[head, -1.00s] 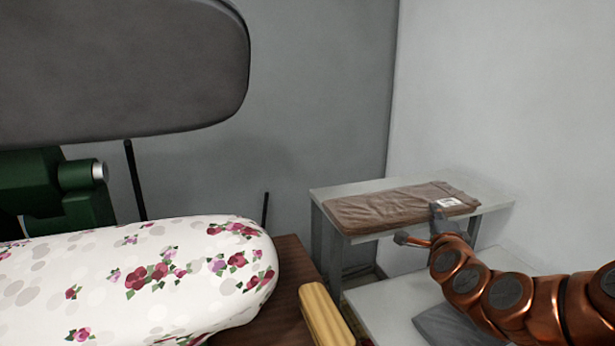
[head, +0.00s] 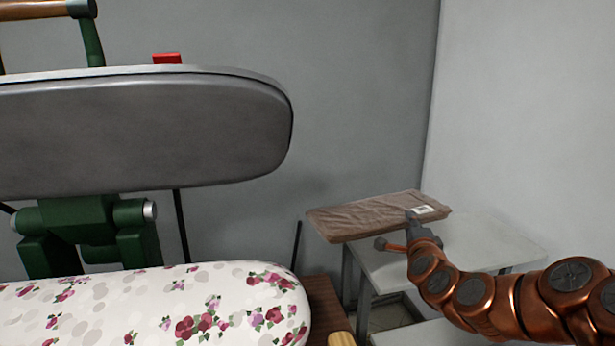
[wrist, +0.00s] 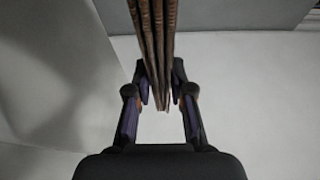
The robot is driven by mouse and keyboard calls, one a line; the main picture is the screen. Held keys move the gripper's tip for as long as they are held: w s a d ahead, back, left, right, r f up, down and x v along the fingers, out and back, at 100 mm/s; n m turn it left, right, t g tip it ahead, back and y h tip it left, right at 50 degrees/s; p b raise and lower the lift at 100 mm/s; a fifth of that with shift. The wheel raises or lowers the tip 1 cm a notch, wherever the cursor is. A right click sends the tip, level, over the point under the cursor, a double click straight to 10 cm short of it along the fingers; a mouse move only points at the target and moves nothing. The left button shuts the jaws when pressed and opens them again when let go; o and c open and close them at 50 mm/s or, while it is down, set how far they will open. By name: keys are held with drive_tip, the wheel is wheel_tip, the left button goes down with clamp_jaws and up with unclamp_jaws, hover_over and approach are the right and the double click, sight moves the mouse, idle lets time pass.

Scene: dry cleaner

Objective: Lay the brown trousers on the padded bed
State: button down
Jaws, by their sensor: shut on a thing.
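The folded brown trousers (head: 365,217), with a small white tag, are level and above the pale side table, jutting past its left edge. My gripper (head: 412,222) is shut on their near edge. In the wrist view the folded layers of the brown trousers (wrist: 154,40) run edge-on between the two fingers of my gripper (wrist: 160,92). The padded bed (head: 150,310) is white with a pink and red flower pattern, at the lower left in the head view. It is bare where it shows, and the trousers are apart from it, to its right.
A grey press head (head: 140,130) is raised above the padded bed on a green mechanism (head: 85,225). The pale side table (head: 480,245) stands at the right by the walls. A thin black rod (head: 297,250) rises between the bed and the table.

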sight(380, 213)
drive_tip(key=shift+n+y, duration=0.5)
drive_tip(key=shift+y, duration=0.4)
drive_tip(key=w+a+r+p, duration=0.1)
drive_tip(key=a, duration=0.1)
drive_tip(key=w+a+r+p, duration=0.1)
drive_tip(key=a+p, duration=0.1)
drive_tip(key=a, duration=0.1)
drive_tip(key=w+a+r+p, duration=0.1)
drive_tip(key=a+r, duration=0.1)
drive_tip(key=shift+w+a+p, duration=0.15)
drive_tip(key=shift+w+p, duration=0.25)
drive_tip(key=shift+w+a+r, duration=0.15)
drive_tip(key=shift+a, duration=0.2)
drive_tip(key=shift+a, duration=0.1)
